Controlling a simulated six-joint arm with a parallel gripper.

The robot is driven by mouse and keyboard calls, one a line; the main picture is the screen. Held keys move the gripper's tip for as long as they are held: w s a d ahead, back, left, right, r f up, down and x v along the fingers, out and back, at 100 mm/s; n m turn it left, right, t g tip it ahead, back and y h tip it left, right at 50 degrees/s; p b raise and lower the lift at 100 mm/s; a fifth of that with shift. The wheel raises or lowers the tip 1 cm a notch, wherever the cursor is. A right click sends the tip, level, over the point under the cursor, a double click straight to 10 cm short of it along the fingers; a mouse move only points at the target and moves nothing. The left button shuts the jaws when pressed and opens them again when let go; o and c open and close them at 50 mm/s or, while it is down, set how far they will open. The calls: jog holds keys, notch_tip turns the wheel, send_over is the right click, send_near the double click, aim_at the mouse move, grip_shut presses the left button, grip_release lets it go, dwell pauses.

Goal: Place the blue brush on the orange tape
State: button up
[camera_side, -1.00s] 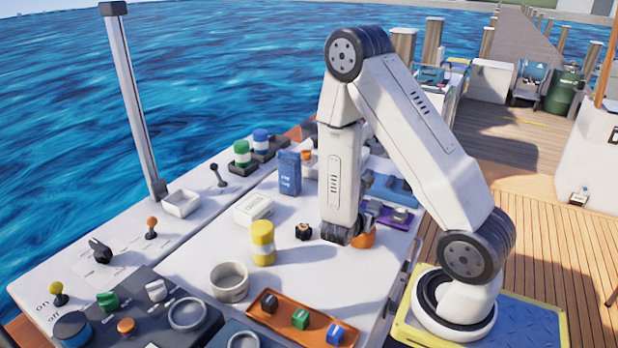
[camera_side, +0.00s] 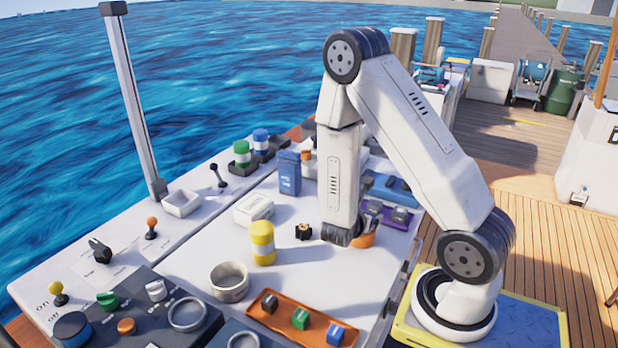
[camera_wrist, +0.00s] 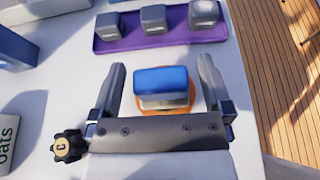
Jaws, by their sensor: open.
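The blue brush (camera_wrist: 160,84), with a blue top and a pale lower part, sits over the orange tape (camera_wrist: 160,109) in the wrist view. The tape's orange rim shows around the brush's lower edge. My gripper (camera_wrist: 161,72) is open, with one finger on each side of the brush and a visible gap to each finger. In the side view the orange tape (camera_side: 368,236) shows just right of my wrist end. My fingertips and the brush are hidden there behind my arm.
A purple tray (camera_wrist: 180,38) with grey blocks lies beyond the brush. A black knob (camera_side: 303,231), a yellow canister (camera_side: 262,242), a white box (camera_side: 253,209) and a blue box (camera_side: 289,173) stand left of my gripper. An orange tray (camera_side: 275,321) lies in front.

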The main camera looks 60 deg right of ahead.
jog(key=shift+a+r, duration=0.1)
jog(key=v, duration=1.1)
jog(key=shift+a, duration=0.4)
jog(key=shift+s+r, duration=0.1)
dwell(0.5)
jog(key=s+a+f+m+g+y, duration=0.2)
jog(key=s+a+m+g+y, duration=0.1)
jog(key=a+m+y, duration=0.55)
jog(key=w+a+r+m+t+y, duration=0.3)
jog(key=w+r+m+t+y, duration=0.1)
jog(key=w+m, duration=0.3)
jog(key=shift+w+a+m+t+y, duration=0.2)
jog(key=shift+m+t+y, duration=0.25)
jog(key=shift+m+t, duration=0.6)
